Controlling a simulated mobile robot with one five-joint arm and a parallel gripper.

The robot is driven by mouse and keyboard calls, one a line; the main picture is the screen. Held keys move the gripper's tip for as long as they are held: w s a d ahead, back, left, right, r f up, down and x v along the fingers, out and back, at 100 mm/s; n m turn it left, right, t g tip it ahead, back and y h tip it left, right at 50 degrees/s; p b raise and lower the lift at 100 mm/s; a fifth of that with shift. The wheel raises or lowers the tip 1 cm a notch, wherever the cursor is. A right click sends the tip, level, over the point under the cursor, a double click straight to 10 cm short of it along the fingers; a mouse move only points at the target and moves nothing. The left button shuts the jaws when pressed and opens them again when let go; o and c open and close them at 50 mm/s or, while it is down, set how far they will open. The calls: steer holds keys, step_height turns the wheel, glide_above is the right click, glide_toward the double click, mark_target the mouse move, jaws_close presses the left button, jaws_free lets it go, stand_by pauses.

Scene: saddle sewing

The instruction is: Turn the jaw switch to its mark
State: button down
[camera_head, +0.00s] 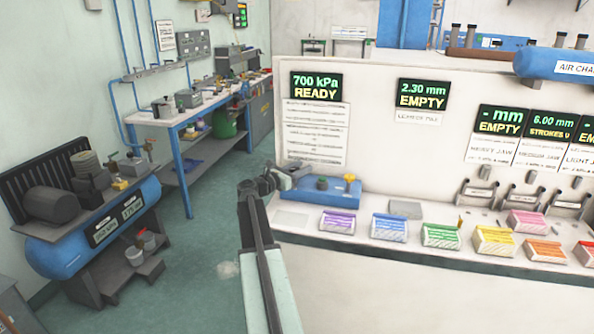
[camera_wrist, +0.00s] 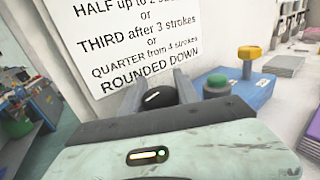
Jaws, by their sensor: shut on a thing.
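The jaw switch appears to be the dark round knob (camera_wrist: 159,97) with a short white line on its top, in the middle of the wrist view. My gripper (camera_wrist: 157,90) has one finger on each side of it and is shut on it. The white line slants up to the right. I cannot make out the mark it would point to. In the head view my gripper (camera_head: 268,182) is at the left end of the counter, and the knob is hard to tell apart from the fingers there.
Right of the knob is a blue box (camera_head: 318,192) with a green button (camera_wrist: 216,84) and a yellow-topped lever (camera_wrist: 249,53). A printed sheet (camera_wrist: 125,35) hangs behind. Several coloured packs, such as a purple one (camera_head: 338,221), line the counter.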

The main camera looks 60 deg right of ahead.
steer(key=m+g+y, duration=0.1)
steer(key=m+g, duration=0.1)
steer(key=s+m+g+y, duration=0.1)
steer(key=g, duration=0.2)
steer(key=shift+s+f+m+g, duration=0.1)
steer(key=shift+s+m+g, duration=0.05)
steer(key=shift+m+g, duration=0.2)
steer(key=shift+s+a+m+g+y, duration=0.15)
steer(key=shift+s+m+g+y, duration=0.1)
steer(key=shift+m+g+y, duration=0.6)
steer(key=shift+s+a+f, duration=0.1)
steer(key=c, duration=0.9)
jaws_free()
steer(key=shift+w+a, duration=0.35)
steer(key=shift+w, duration=0.15)
steer(key=v, duration=0.6)
steer(key=shift+w+a, duration=0.2)
steer(key=shift+a, duration=0.1)
